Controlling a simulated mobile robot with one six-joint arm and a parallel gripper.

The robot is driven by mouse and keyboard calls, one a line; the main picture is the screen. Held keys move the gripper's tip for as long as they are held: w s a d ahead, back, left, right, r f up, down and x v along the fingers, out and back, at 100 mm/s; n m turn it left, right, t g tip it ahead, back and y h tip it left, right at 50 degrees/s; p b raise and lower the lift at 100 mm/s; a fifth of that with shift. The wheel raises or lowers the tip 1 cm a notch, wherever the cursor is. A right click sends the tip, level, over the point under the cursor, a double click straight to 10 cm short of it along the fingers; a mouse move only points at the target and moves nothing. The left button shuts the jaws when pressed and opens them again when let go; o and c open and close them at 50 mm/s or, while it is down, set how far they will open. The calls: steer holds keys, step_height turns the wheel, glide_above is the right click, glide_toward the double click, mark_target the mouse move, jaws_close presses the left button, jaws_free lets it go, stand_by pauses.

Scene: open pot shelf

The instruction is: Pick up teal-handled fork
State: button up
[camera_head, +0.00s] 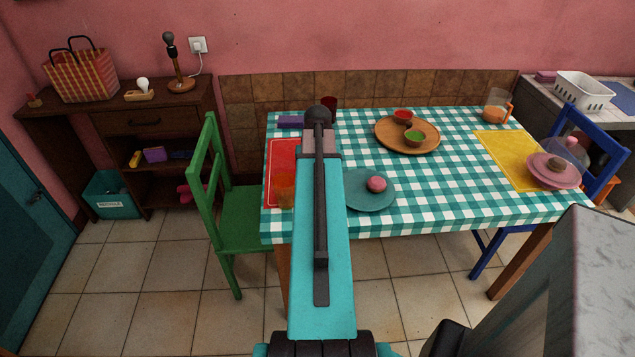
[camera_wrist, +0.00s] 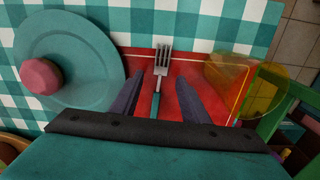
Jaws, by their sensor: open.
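The fork (camera_wrist: 161,65) shows in the wrist view, with a metal head and a teal handle (camera_wrist: 155,106). It lies on the red placemat (camera_wrist: 215,108), its tines pointing to the top of the picture. My gripper (camera_wrist: 157,86) is open and empty, with one dark finger on each side of the handle. I cannot tell how high the fingers are above the mat. The near end of the handle is hidden behind my gripper's body. In the head view my arm hides the fork; part of the red placemat (camera_head: 281,155) shows.
A teal plate (camera_wrist: 92,90) with a pink round item (camera_wrist: 41,76) is left of the fork in the wrist view. A see-through amber cup (camera_wrist: 250,88) is to the right. A green chair (camera_head: 243,215) stands at the table's left edge, a wooden tray (camera_head: 385,138) farther back.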

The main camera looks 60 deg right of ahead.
steer(key=shift+f, duration=0.75)
steer(key=shift+c, duration=0.3)
jaws_close()
